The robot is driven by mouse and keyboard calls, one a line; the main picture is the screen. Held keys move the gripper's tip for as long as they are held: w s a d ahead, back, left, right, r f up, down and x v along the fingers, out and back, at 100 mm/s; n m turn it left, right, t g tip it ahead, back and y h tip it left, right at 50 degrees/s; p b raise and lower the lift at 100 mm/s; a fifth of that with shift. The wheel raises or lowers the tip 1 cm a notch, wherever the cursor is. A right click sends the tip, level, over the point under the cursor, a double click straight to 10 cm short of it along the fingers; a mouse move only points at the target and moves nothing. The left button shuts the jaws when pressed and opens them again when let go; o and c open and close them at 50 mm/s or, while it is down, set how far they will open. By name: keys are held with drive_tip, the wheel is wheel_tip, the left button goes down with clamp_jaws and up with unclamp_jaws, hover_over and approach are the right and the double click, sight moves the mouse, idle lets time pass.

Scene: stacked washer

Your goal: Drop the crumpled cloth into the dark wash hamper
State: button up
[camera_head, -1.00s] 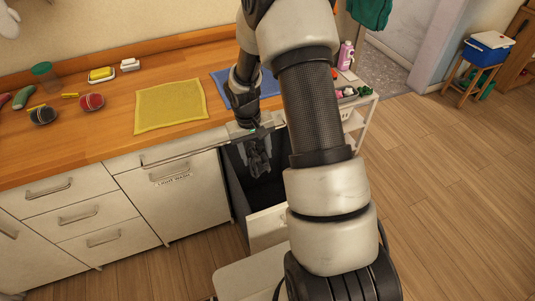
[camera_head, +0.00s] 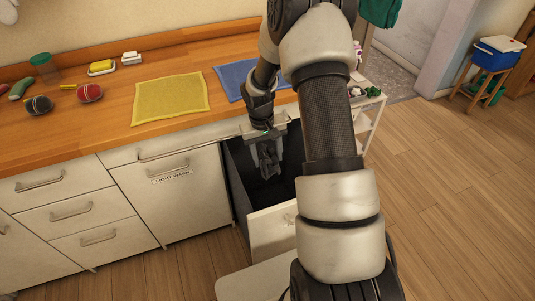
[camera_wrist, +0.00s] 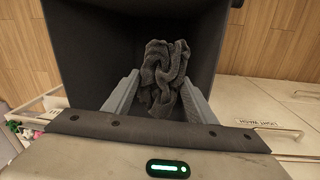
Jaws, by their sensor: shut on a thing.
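The dark wash hamper (camera_head: 238,178) is a pulled-out bin with a dark inside and a pale front, below the counter. My gripper (camera_head: 267,158) points down over its opening. It is shut on the crumpled cloth (camera_wrist: 163,70), a dark grey, folded, textured bundle between the two fingers in the wrist view. The hamper's dark walls (camera_wrist: 88,60) surround the cloth in that view. In the head view the cloth is small and dark against the hamper, and my arm hides the hamper's right part.
A closed cabinet (camera_head: 176,205) labelled "LIGHT WASH" stands left of the hamper. The wooden counter behind holds a yellow cloth (camera_head: 172,98) and a blue cloth (camera_head: 240,80). A white shelf cart (camera_head: 367,118) stands to the right. Open floor lies farther right.

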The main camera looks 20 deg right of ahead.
drive_tip(key=o, duration=1.1)
drive_tip(key=shift+c, duration=0.2)
drive_tip(key=shift+r, duration=0.15)
wheel_tip(320, 180, up, 17)
drive_tip(key=a+p, duration=0.1)
drive_tip(key=p, duration=0.1)
drive_tip(key=shift+a, duration=0.4)
